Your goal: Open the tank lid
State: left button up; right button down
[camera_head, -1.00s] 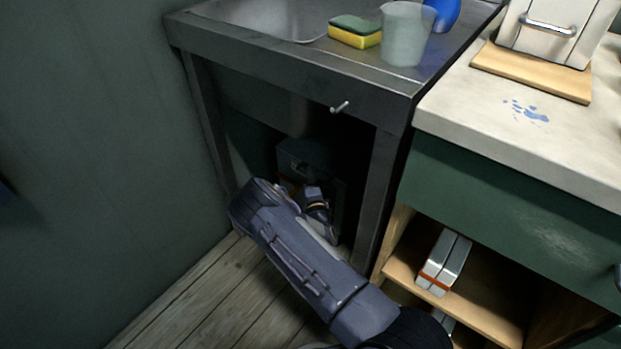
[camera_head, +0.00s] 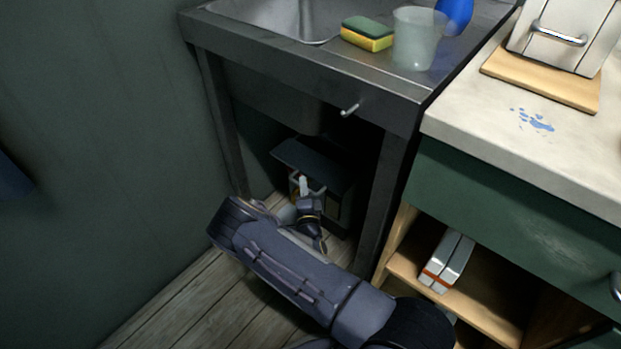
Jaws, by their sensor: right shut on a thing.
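The tank (camera_head: 333,204) is a dark box standing on the floor under the sink, partly hidden by my right arm. Its dark flat lid (camera_head: 312,160) is raised and tilted, with a gap between its front edge and the tank body. My right gripper (camera_head: 304,184) is at the front of the tank, just below the lid's front edge. It is shut on the lid, though the exact grip is small and partly hidden in shadow. The inside of the tank is too dark and small to make out. My left gripper is not in view.
The steel sink frame (camera_head: 380,200) has legs on both sides of the tank and a small tap lever (camera_head: 350,109) above it. A sponge (camera_head: 367,34) and a cup (camera_head: 415,38) stand on top. A green cabinet (camera_head: 510,200) is at the right, a wall at the left.

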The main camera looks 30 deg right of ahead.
jog(key=c, duration=1.5)
grip_release()
jog(key=p+v, duration=0.2)
jog(key=v, duration=0.5)
jog(key=shift+s, duration=0.35)
jog(key=shift+a+f, duration=0.1)
jog(key=shift+f, duration=0.05)
